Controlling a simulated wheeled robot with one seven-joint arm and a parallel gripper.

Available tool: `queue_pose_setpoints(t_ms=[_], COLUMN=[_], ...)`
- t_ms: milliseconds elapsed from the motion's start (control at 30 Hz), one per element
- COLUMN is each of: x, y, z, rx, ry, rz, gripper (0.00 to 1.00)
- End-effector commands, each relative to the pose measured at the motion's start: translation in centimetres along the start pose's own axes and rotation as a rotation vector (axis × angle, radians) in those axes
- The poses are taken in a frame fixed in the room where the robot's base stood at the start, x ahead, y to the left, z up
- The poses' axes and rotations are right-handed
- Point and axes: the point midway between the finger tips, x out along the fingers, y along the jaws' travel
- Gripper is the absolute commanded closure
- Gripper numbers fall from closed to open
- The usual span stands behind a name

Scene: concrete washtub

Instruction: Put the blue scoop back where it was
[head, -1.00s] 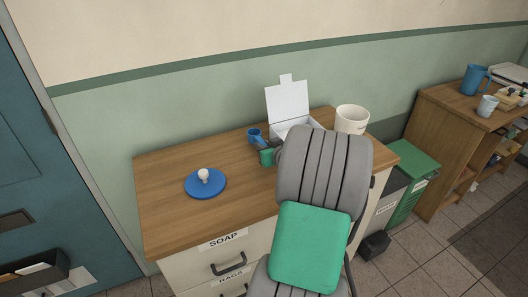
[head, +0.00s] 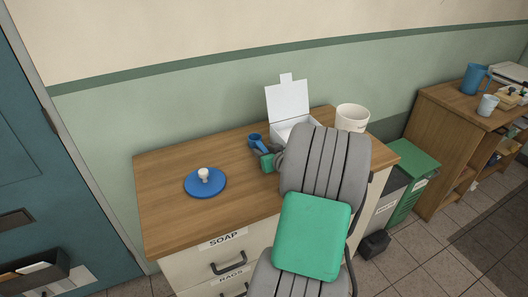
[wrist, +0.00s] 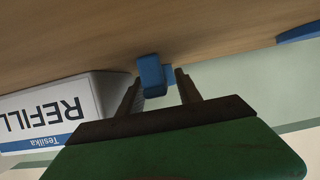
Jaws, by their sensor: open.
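The blue scoop (head: 254,139) is at the back of the wooden counter, left of the open white box (head: 290,127). In the wrist view the scoop (wrist: 151,76) shows as a blue block between my two dark fingers, close to the wooden surface. My gripper (wrist: 158,88) is open around or just behind the scoop; gaps show beside it. In the head view my gripper (head: 262,152) is at the scoop's near side, partly hidden by my arm. I cannot tell whether the scoop rests on the counter.
A blue lid with a white knob (head: 205,184) lies on the counter's left. A cream pot (head: 352,118) stands at the back right. The box's REFILL side (wrist: 50,110) is close beside my fingers. The counter's front left (head: 165,225) is clear.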

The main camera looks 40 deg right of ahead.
Motion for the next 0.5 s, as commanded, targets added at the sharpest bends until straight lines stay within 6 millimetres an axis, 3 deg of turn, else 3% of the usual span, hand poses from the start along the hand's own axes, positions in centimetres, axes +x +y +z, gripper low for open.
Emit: queue_pose_setpoints(t_ms=[167,400,500], x=[-2.7,-8.9,-10.8], y=[0.2,0.2,0.2], z=[-0.1,-0.1,-0.1], rx=[0.001,0.001,0.000], ry=[0.002,0.002,0.002], rz=[0.005,0.007,0.005], gripper=[0.59,0.59,0.59])
